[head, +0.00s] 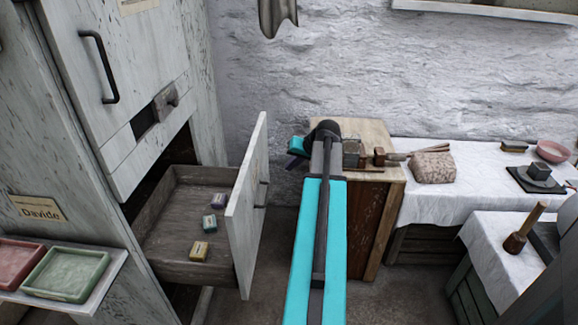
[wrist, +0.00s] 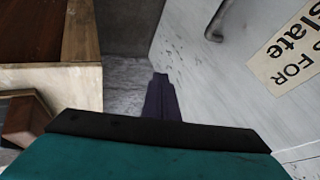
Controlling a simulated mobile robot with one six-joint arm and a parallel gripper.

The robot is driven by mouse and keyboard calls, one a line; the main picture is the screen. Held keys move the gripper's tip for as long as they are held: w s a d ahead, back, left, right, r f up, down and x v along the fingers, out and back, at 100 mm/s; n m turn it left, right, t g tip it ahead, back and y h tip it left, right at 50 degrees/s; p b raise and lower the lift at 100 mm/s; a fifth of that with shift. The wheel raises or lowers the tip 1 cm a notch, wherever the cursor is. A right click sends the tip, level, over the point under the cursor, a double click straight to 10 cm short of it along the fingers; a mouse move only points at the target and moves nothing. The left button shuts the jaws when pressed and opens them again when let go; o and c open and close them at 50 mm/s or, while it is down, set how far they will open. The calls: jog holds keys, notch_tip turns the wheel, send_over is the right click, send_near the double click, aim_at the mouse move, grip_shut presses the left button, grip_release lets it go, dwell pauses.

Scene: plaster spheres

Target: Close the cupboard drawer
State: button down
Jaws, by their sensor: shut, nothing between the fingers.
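The cupboard drawer is pulled out at the left in the head view, its pale front panel (head: 246,205) standing away from the cupboard (head: 130,90). Its inside (head: 165,225) holds three small blocks. A dark handle (head: 264,192) is on the front's outer face. My gripper (head: 293,163) is shut and empty, to the right of the drawer front, with an apparent gap between them. In the wrist view my shut dark fingers (wrist: 161,80) show beside a pale panel (wrist: 220,85) with a dark handle and a label, apparently the drawer front.
A wooden cabinet (head: 372,225) stands close to the right of my arm. Cloth-covered tables (head: 440,205) with tools and a pink bowl (head: 553,150) are farther right. A shelf with a red tray (head: 18,265) and a green tray (head: 65,272) juts out at the lower left.

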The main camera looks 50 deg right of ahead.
jog(key=w+a+f, duration=0.1)
jog(key=w+f, duration=0.5)
jog(key=w, duration=0.2)
jog(key=shift+w+a+f+p, duration=0.15)
jog(key=shift+a+f+p, duration=0.1)
jog(key=shift+p, duration=0.05)
